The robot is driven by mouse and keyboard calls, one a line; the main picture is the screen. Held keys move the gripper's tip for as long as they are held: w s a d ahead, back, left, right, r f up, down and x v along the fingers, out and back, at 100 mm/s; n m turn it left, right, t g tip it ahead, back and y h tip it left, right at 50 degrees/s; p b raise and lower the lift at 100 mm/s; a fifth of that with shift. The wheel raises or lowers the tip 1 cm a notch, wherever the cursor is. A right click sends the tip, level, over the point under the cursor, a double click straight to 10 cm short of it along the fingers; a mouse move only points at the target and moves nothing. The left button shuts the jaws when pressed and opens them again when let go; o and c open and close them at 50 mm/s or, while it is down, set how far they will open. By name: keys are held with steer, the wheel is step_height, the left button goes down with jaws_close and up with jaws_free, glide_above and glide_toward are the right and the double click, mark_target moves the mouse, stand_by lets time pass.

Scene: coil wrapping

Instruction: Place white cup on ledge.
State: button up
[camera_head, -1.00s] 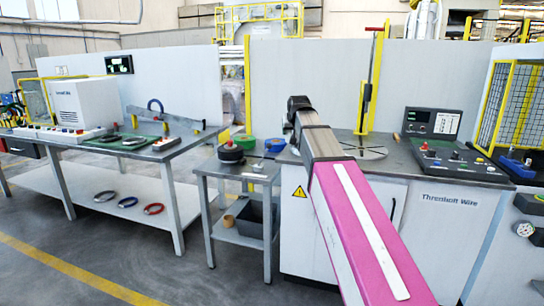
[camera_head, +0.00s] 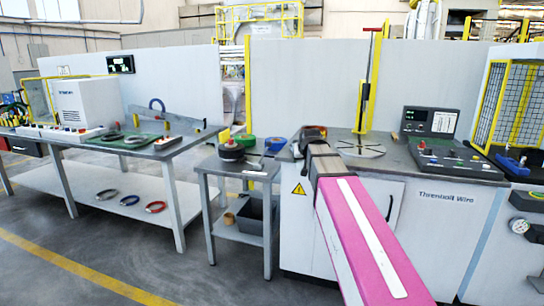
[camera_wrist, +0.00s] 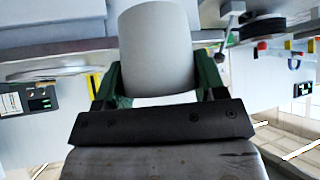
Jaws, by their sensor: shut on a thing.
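The white cup (camera_wrist: 157,45) shows large at the top middle of the wrist view, looking light grey in shade. My gripper (camera_wrist: 157,80) is shut on it, with a dark green finger at each side of its wall. In the head view my gripper (camera_head: 312,133) is at the far end of my pink arm, over the left part of the grey worktop (camera_head: 290,153). I cannot make out the cup in the head view; my arm hides that spot. No surface can be told for certain as the ledge.
A small side table (camera_head: 203,168) stands left of the worktop, with a black spool (camera_head: 231,152), green and blue rolls on it. A round metal plate (camera_head: 361,148) and a control panel (camera_head: 445,158) are on the worktop. A yellow post (camera_head: 364,100) rises behind.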

steer(key=s+d+f, duration=0.2)
steer(key=s+f, duration=0.2)
steer(key=f, duration=0.2)
steer(key=s+d+f, duration=0.3)
steer(key=s+f, duration=0.2)
steer(key=f, duration=0.2)
steer(key=shift+d+m, duration=0.3)
steer(key=shift+d, duration=0.05)
steer(key=shift+f, duration=0.15)
